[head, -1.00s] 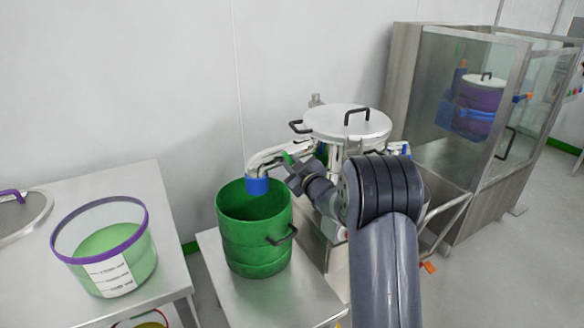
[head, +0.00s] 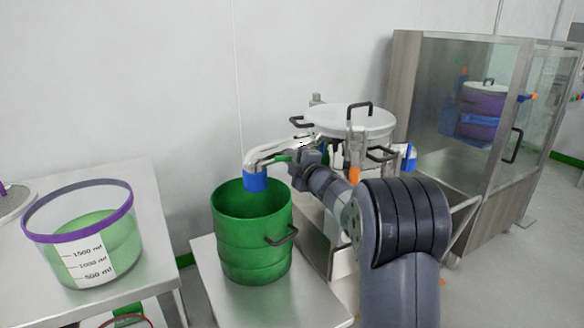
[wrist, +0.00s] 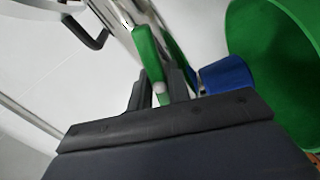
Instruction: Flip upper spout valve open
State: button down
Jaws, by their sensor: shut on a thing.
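The upper spout (head: 280,150) is a silver bent pipe with a blue end (head: 255,181) that hangs over the green drum. Its green valve handle (head: 282,158) shows only as a small patch beside the pipe in the head view. My gripper (head: 296,158) is at the spout, just right of that patch. In the wrist view the green handle (wrist: 148,52) runs down between the two dark fingers of my gripper (wrist: 160,92), which is shut on its end. The blue spout end (wrist: 226,76) is right of the fingers. My wrist hides part of the valve body.
The open green drum (head: 250,240) stands on a low steel table under the spout. A lidded steel vessel (head: 350,122) with black handles is behind my arm. A purple-rimmed clear tub (head: 85,235) is on the left table. A glass-walled cabinet (head: 425,90) stands right.

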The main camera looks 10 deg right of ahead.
jog(key=shift+n+b, duration=0.5)
jog(key=shift+n, duration=0.3)
jog(key=c, duration=1.3)
grip_release()
jog(key=shift+c, duration=0.2)
jog(key=v, duration=1)
jog(key=shift+s, duration=0.4)
jog(key=shift+w+d, duration=0.1)
